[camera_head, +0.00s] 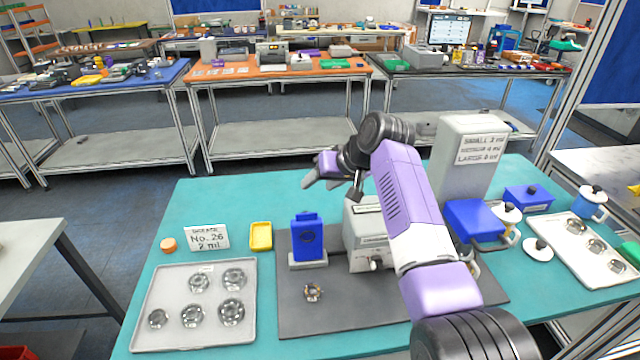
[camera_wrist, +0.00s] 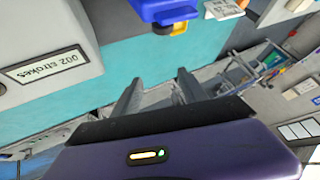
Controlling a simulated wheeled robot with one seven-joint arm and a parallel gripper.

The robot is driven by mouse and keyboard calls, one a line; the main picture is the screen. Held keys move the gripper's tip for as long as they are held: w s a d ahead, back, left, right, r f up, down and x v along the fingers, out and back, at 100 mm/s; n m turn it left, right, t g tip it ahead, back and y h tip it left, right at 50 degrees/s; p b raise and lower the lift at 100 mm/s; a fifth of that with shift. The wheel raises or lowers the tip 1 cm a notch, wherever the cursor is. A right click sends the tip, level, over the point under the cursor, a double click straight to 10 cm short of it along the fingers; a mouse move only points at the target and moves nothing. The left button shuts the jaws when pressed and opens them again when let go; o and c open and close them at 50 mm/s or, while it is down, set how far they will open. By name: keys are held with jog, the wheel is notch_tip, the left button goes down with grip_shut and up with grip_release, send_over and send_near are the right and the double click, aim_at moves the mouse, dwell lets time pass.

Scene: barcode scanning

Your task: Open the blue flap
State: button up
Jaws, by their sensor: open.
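A blue upright device (camera_head: 307,240) stands on a small light base on the dark mat, left of a grey machine (camera_head: 368,240). Its blue body also shows at the top of the wrist view (camera_wrist: 163,11). The grey machine, with a label reading "002 strokes", shows in the wrist view (camera_wrist: 88,22). I cannot tell which blue part is the flap. My gripper (camera_head: 318,172) is above and behind the blue device, pointing left; its fingers (camera_wrist: 157,82) are apart and empty, touching nothing.
A white tray (camera_head: 162,310) with several clear round parts lies front left. A sign (camera_head: 207,238), a yellow bin (camera_head: 261,236) and a tall grey column (camera_head: 455,165) stand on the teal table (camera_head: 200,200). A small metallic part (camera_head: 313,291) lies on the mat.

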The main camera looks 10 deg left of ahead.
jog(key=b+v, duration=0.1)
jog(key=v, duration=0.6)
jog(key=shift+s+d, duration=0.1)
jog(key=shift+c, duration=0.4)
